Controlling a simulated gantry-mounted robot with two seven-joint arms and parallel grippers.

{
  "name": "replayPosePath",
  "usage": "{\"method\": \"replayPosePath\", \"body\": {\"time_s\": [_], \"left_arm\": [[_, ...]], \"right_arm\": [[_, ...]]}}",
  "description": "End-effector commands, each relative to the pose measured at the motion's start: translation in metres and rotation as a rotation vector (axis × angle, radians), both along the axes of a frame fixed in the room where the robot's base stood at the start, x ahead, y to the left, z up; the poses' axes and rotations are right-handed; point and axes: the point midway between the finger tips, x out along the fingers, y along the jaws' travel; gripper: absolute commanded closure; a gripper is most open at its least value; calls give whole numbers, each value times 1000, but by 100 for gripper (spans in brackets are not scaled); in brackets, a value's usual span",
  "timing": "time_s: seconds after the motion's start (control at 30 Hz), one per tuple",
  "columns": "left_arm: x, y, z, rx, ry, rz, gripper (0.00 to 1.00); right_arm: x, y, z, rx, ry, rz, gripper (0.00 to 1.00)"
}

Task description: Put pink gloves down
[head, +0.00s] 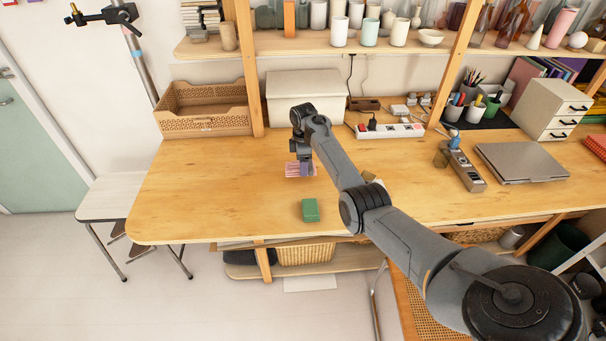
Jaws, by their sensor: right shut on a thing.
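The pink gloves (291,170) show as a small pink, striped patch low over the wooden table, left of its middle. My right gripper (303,167) points down at them and is shut on them. The fingers and wrist hide part of the gloves. I cannot tell whether the gloves touch the table top. My left gripper is not in view.
A green box (310,210) lies near the table's front edge (200,242). A wooden crate (205,122), a white bin (306,103) and a power strip (391,131) stand at the back. The table's left part is clear.

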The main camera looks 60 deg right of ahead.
Motion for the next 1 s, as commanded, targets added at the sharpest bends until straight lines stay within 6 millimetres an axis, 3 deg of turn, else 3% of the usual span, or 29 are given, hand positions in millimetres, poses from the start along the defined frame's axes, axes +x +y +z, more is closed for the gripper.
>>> {"method": "replayPosePath", "body": {"time_s": [0.17, 0.43, 0.9, 0.93, 1.0], "left_arm": [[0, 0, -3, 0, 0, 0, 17], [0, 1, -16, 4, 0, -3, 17], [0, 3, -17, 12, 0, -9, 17], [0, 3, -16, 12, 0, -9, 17], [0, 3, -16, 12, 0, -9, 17]], "right_arm": [[1, 0, -6, 0, 0, -2, 62], [1, 0, -38, 0, 1, -1, 62], [0, 0, -44, -1, 1, -1, 62], [1, 0, -43, -1, 1, -1, 33], [1, 0, -43, -1, 1, -1, 22]]}}
